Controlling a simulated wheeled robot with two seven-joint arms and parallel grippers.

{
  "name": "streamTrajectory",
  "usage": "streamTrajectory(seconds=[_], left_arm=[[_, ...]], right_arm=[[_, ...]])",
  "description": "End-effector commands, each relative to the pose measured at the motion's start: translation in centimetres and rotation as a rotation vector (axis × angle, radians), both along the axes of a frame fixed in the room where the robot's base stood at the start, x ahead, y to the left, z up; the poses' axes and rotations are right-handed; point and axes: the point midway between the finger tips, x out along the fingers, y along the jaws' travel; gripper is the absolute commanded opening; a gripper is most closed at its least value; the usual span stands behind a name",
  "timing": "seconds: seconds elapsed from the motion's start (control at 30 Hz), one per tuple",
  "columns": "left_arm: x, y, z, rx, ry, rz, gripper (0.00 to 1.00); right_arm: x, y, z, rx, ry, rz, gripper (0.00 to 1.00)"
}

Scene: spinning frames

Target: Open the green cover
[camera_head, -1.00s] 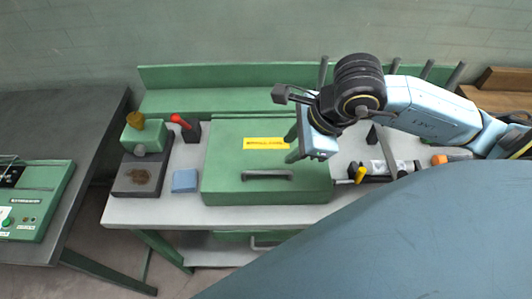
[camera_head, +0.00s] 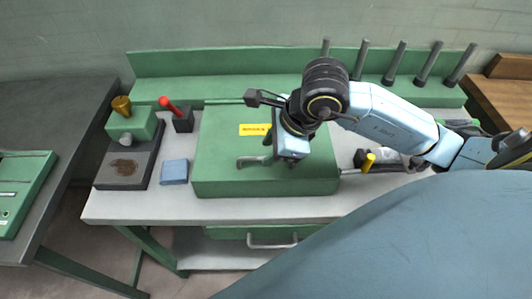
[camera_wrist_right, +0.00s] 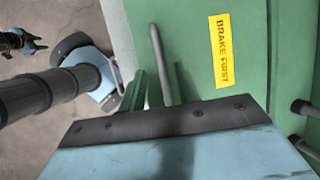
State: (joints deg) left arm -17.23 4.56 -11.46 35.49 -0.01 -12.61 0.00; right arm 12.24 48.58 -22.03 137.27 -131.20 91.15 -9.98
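The green cover (camera_head: 225,170) is a wide box-shaped lid with a yellow label, closed on the bench. Its grey bar handle (camera_head: 251,160) is on its front part, partly hidden by my right gripper (camera_head: 268,152). In the right wrist view the label reads "BRAKE FIRST" (camera_wrist_right: 220,50). A gap seems to show, so the gripper looks open around the handle. A small dark claw-like part at the left edge may be my left gripper (camera_wrist_right: 22,42); its state is unclear.
Left of the cover stand a red-knobbed lever (camera_head: 175,108), a blue block (camera_head: 174,172) and a green unit with a brass knob (camera_head: 130,122). Several grey posts (camera_head: 398,65) stand at the back right.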

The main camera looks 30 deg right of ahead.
Motion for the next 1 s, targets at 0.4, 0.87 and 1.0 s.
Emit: streamTrajectory(seconds=[0.4,0.87,1.0], left_arm=[[0.1,0.0,-0.1,0.000,-0.001,0.000,0.36],[0.1,0.0,-0.1,0.001,-0.002,0.000,0.36],[0.1,0.0,-0.1,0.001,-0.002,0.000,0.36]], right_arm=[[1.0,0.6,-2.5,-0.001,0.000,-0.001,0.32],[1.0,0.6,-2.5,-0.001,0.000,-0.001,0.00],[1.0,0.6,-2.5,0.000,-0.001,0.000,0.00]])
